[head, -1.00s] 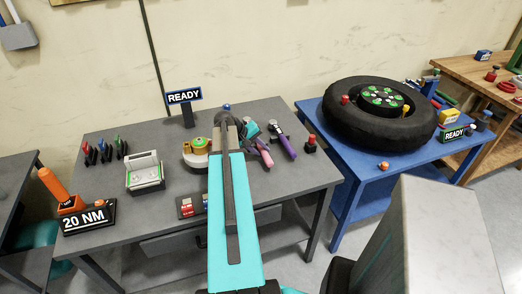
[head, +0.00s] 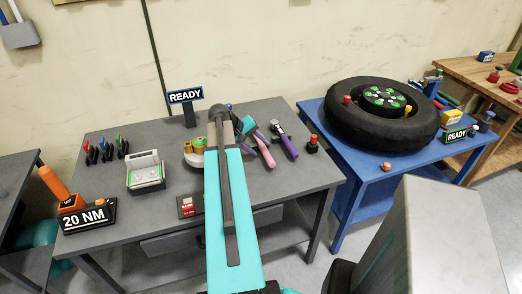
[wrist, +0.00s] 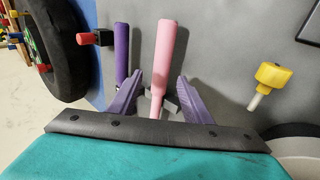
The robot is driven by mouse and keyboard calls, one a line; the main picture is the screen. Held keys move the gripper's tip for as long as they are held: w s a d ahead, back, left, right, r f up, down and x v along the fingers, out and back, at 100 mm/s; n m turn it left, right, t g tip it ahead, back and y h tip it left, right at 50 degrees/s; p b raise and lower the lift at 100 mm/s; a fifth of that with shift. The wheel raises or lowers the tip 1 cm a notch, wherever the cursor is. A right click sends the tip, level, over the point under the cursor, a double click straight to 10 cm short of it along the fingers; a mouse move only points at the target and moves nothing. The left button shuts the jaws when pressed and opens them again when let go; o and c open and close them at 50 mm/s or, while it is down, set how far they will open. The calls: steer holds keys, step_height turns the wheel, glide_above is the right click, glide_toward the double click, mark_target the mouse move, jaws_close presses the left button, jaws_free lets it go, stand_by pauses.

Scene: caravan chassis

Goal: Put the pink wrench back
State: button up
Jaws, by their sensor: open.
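The pink wrench (head: 265,152) lies on the grey table, with its handle toward the front edge. In the wrist view the pink wrench (wrist: 165,55) runs between the two purple fingers of my gripper (wrist: 160,76), which are apart on either side of its handle. I cannot tell whether either finger touches it. My gripper (head: 246,126) is over the wrench's far end in the head view, and that end is partly hidden. A purple wrench (head: 287,146) lies just to the right; it also shows left of the pink one in the wrist view (wrist: 122,50).
A red-topped button (head: 313,142) stands right of the wrenches. A yellow-knobbed piece (wrist: 272,76) is right of my gripper in the wrist view. A READY sign (head: 186,97) stands at the back. A tyre (head: 382,115) rests on the blue table beyond a gap.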

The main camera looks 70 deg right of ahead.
steer(key=b+v, duration=0.2)
steer(key=v, duration=0.8)
steer(key=shift+r, duration=0.1)
stand_by(0.7)
